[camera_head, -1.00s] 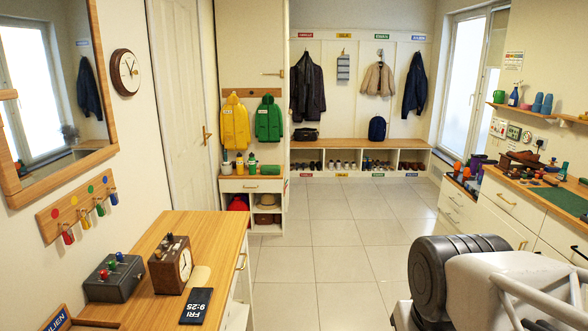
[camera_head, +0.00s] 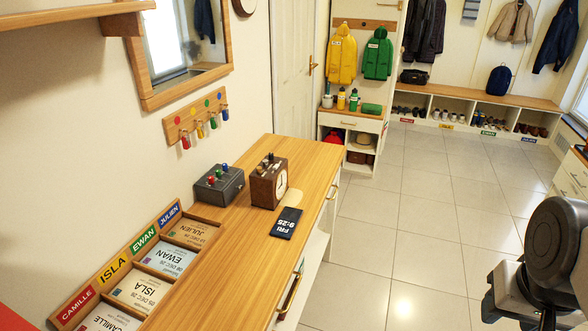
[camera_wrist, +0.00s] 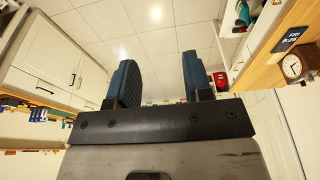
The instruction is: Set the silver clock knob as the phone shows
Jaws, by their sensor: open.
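The brown wooden clock (camera_head: 262,190) stands on the wooden counter, its round white face turned to the right. Small knobs (camera_head: 268,162) sit on its top; they are too small to tell which is silver. The phone (camera_head: 286,222) lies flat beside it, its dark screen reading FRI 9:25. In the wrist view the clock (camera_wrist: 291,67) and phone (camera_wrist: 291,39) show at the right edge, upside down or tilted. My gripper (camera_wrist: 158,72) is open and empty, its two blue fingers apart, away from the clock.
A dark grey box (camera_head: 219,186) with red, green and blue knobs stands left of the clock. A tray of name cards (camera_head: 185,213) lies on the near counter. Hooks with coloured items (camera_head: 196,120) hang above. The tiled floor (camera_head: 425,225) is open.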

